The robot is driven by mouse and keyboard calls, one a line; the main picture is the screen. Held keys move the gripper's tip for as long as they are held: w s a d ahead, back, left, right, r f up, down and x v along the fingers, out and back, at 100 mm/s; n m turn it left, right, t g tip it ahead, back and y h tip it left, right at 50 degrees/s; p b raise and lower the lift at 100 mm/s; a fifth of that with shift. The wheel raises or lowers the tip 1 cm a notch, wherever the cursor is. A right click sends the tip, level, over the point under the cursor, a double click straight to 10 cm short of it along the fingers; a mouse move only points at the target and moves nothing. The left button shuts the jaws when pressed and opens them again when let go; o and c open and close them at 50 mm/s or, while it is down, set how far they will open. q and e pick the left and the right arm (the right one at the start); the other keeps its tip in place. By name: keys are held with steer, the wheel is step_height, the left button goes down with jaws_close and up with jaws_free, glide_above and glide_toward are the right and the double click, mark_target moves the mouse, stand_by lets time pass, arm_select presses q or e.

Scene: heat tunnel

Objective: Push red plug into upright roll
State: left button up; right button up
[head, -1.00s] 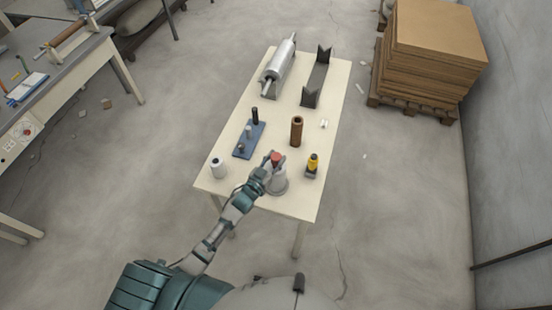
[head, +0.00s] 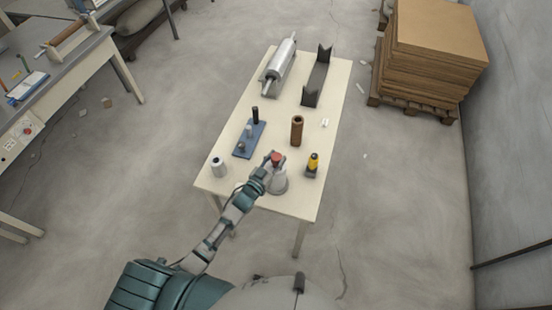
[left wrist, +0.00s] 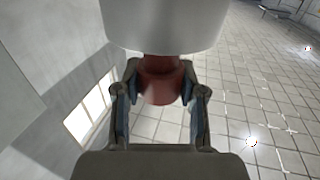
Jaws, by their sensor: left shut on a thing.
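The red plug (head: 278,158) is at the near part of the cream table, at the top of a light grey round stand (head: 278,183). My left gripper (head: 272,160) is shut on the red plug. In the left wrist view the plug (left wrist: 159,84) is between the two fingers of the gripper (left wrist: 160,95), against the pale rounded body of the stand (left wrist: 165,22). I cannot tell whether the plug still rests on the stand. The upright roll (head: 297,131), a brown tube with an open top, stands farther back on the table. My right gripper is not in view.
A blue board (head: 243,148) with dark and grey pegs lies left of the roll. A yellow-and-black item (head: 313,164) stands right of the stand, and a white cylinder (head: 218,168) stands left. A metal roller (head: 280,65) and dark cradle (head: 316,80) are at the back.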

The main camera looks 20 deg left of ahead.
mark_target(274, 166)
arm_select(q)
steer(key=shift+f+b, duration=1)
steer(key=shift+f, duration=0.6)
steer(key=o, duration=1.2)
steer(key=shift+s, duration=0.1)
steer(key=v, duration=1.1)
steer(key=shift+s+a, duration=0.15)
steer(key=shift+s, duration=0.25)
